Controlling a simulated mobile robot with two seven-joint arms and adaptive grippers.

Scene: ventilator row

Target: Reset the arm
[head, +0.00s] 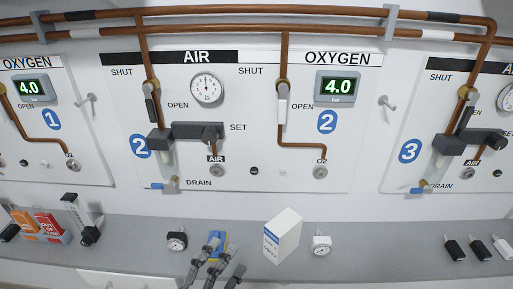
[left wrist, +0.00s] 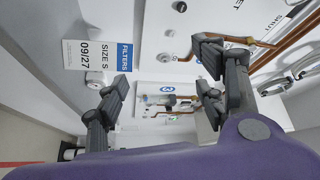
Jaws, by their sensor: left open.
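My left gripper (head: 226,256) shows at the bottom middle of the head view, in front of the shelf. In the left wrist view, the gripper (left wrist: 163,68) has its two dark fingers spread wide with nothing between them. A small blue and yellow thing (head: 218,240) shows just behind the fingers in the head view, partly hidden by them. Whether they touch it cannot be told. My right gripper is in neither view.
A white filters box (head: 283,236), also in the left wrist view (left wrist: 92,55), stands on the grey shelf (head: 375,235) right of the gripper. Gauges (head: 176,241) (head: 321,244) flank them. The wall panel (head: 340,165) with pipes and valves rises behind.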

